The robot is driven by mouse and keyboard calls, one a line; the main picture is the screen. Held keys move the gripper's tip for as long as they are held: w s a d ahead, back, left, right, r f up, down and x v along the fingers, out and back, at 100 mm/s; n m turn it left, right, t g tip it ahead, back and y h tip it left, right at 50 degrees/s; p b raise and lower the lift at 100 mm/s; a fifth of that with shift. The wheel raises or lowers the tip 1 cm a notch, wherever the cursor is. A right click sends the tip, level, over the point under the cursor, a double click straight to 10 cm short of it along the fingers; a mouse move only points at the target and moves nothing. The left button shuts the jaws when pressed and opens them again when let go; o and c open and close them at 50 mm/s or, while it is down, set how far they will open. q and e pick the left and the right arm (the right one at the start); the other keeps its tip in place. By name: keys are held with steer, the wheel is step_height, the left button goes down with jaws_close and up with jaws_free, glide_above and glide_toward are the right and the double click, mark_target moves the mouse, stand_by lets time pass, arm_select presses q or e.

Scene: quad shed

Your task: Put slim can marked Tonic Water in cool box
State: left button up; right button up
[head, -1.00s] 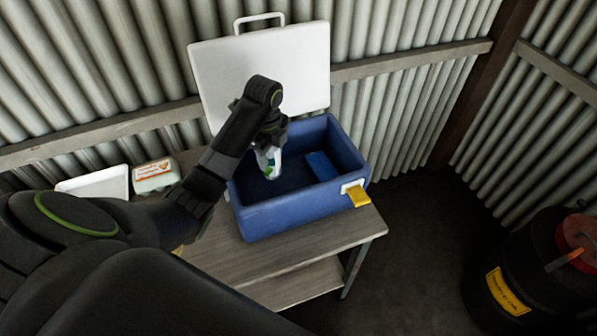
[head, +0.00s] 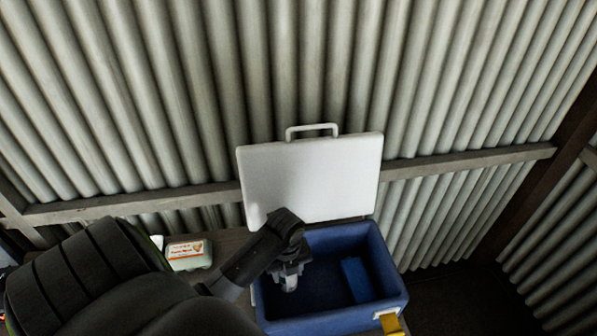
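The blue cool box (head: 384,262) stands open at the lower middle, its white lid (head: 312,180) raised against the wall behind. My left gripper (head: 289,281) points down inside the box opening, towards its left side. A small pale shape shows at the fingertips; I cannot tell whether it is the can or the fingers themselves. No can label is readable, and the gripper and arm hide part of the box floor. A blue block (head: 356,280) lies in the right part of the box. My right gripper is out of view.
A carton with an orange and white label (head: 187,254) sits left of the box on the bench. A corrugated wall (head: 200,90) with a rail rises close behind. A yellow latch (head: 390,324) sticks out at the box's front right. Dark floor lies to the right.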

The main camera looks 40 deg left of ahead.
mark_target(288, 283)
arm_select(q)
steer(key=shift+f, duration=0.85)
step_height(288, 283, down, 4)
steer(key=shift+f+p, duration=0.1)
steer(key=shift+p, duration=0.4)
steer(key=shift+f, duration=0.15)
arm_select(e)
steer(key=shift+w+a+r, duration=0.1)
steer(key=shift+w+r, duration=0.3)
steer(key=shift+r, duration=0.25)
arm_select(q)
steer(key=shift+f, duration=0.15)
steer(key=o, duration=1.2)
steer(key=shift+o, duration=0.2)
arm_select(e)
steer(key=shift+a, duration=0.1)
